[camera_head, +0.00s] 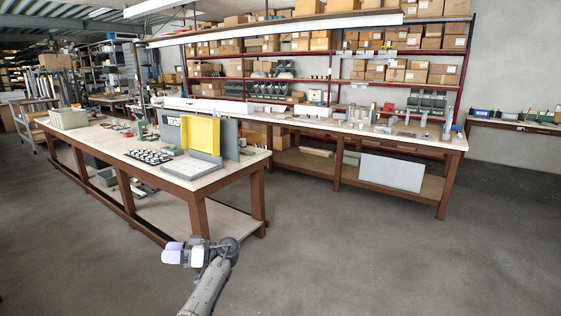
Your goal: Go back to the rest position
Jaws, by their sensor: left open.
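My left arm reaches up from the bottom edge of the head view, left of centre. Its gripper (184,254), with pale lilac and white fingers, points left over the floor in front of the near workbench (205,180). The gripper is open, and I see nothing held in it. It appears apart from the bench, just in front of its near corner leg. My right gripper is not in view.
The near bench carries a yellow panel (202,135) in a grey fixture, rows of small dark parts (148,156) and a pale green crate (69,118). A long bench (440,141) with shelves of cardboard boxes stands behind. The grey floor (370,255) at right is clear.

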